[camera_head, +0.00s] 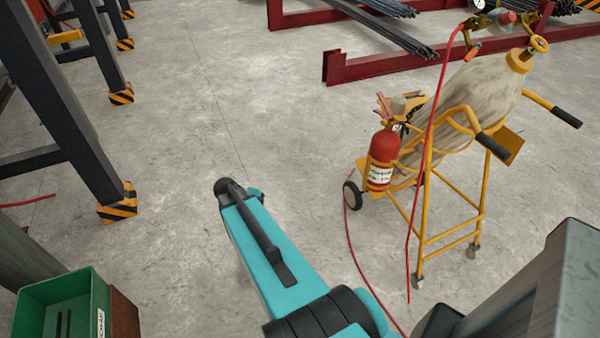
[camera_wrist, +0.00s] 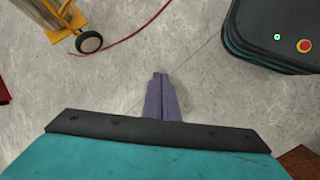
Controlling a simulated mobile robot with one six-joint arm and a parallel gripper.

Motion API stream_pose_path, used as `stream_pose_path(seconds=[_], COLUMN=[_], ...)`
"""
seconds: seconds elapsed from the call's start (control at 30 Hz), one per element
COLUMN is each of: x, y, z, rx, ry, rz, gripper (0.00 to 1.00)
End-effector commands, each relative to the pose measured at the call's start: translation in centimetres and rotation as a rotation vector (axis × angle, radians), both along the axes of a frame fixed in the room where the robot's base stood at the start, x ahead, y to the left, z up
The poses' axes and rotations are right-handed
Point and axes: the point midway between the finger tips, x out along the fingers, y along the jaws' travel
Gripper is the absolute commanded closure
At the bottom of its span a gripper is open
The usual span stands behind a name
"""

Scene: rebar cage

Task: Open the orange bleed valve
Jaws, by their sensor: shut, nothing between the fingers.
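A small orange part (camera_head: 472,52) hangs beside the red hose near the regulator at the top right of the head view; it may be the orange bleed valve, but it is too small to be sure. The regulator with its gauge (camera_head: 484,8) is partly cut off by the top edge. My gripper (camera_wrist: 161,78) is shut and empty in the wrist view, above bare floor and apart from the cart and valve.
A red fire extinguisher (camera_head: 383,160) hangs on the cart. A red hose (camera_head: 355,245) trails over the floor. Dark racks with striped feet (camera_head: 117,203) stand left. A green bin (camera_head: 60,305) is at lower left. Red steel racks (camera_head: 375,67) stand behind. The middle floor is clear.

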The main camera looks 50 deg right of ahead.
Motion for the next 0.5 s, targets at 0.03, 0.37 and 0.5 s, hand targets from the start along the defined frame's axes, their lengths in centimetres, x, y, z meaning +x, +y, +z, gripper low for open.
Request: stream_pose_path(seconds=[0.03, 0.37, 0.5], x=[-0.6, -5.7, -9.0], y=[2.5, 16.1, 21.3], z=[-1.5, -9.0, -11.4], rx=[0.029, 0.183, 0.234], ry=[0.007, 0.057, 0.094], rz=[-0.001, -0.072, -0.111], gripper=[1.00, 1.00, 1.00])
